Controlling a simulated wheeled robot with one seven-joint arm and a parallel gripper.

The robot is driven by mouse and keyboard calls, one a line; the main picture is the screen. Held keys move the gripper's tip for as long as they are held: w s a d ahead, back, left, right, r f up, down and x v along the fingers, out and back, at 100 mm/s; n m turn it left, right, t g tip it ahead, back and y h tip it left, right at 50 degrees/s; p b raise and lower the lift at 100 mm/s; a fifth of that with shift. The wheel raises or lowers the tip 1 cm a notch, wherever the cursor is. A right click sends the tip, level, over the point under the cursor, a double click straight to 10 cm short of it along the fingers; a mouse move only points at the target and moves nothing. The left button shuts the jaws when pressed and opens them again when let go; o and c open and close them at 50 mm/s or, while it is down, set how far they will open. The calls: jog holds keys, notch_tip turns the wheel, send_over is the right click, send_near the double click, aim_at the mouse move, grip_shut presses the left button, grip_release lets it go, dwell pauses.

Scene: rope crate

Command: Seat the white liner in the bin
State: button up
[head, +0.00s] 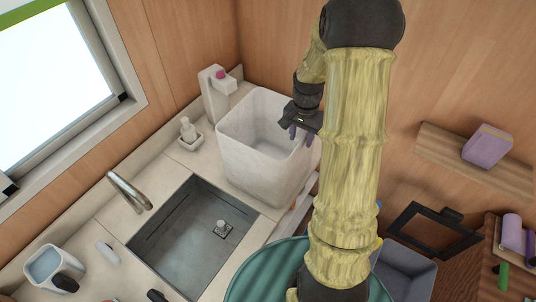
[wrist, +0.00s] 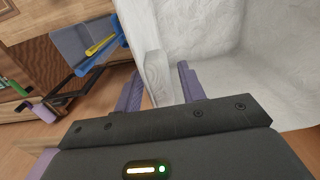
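The white liner (head: 262,155) is a tall, open-topped box standing upright on the counter beside the sink; it also fills the upper right of the wrist view (wrist: 265,60). My gripper (head: 301,132) is at the liner's right side, near its rim. In the wrist view, its two purple fingers (wrist: 160,90) are apart, with a pale upright tab (wrist: 156,76) between them and a visible gap to the right finger. A grey-blue open container (head: 408,272), which may be the bin, is low at the right, partly hidden by my arm.
A sink (head: 195,240) with a faucet (head: 130,190) lies left of the liner. A white dispenser (head: 216,92) and soap bottle (head: 188,130) stand behind. A black frame (head: 436,230) is near the grey-blue container. A teal round object (head: 262,275) is in front. A wall shelf (head: 440,150) is right.

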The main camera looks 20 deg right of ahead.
grip_shut()
jog(key=shift+r, duration=0.1)
jog(key=shift+r+p, duration=0.85)
jog(key=shift+r, duration=0.15)
jog(key=shift+r+p, duration=1.95)
jog(key=shift+r, duration=0.55)
